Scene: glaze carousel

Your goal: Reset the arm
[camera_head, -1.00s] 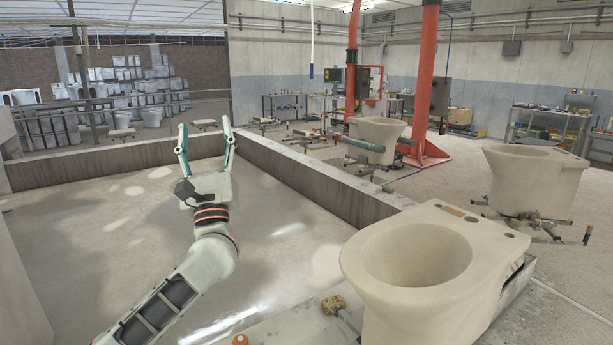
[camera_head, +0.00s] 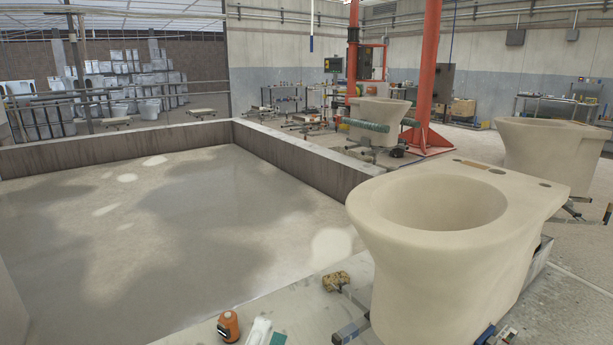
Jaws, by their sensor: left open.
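My right gripper and right arm are not in view.
An orange object (camera_head: 228,326) and a brown sponge-like piece (camera_head: 335,281) lie on the grey ledge. A low wall (camera_head: 300,168) borders the wide floor area at left. More beige bowls stand behind (camera_head: 376,112) and at right (camera_head: 545,150). Red posts (camera_head: 424,70) rise beyond.

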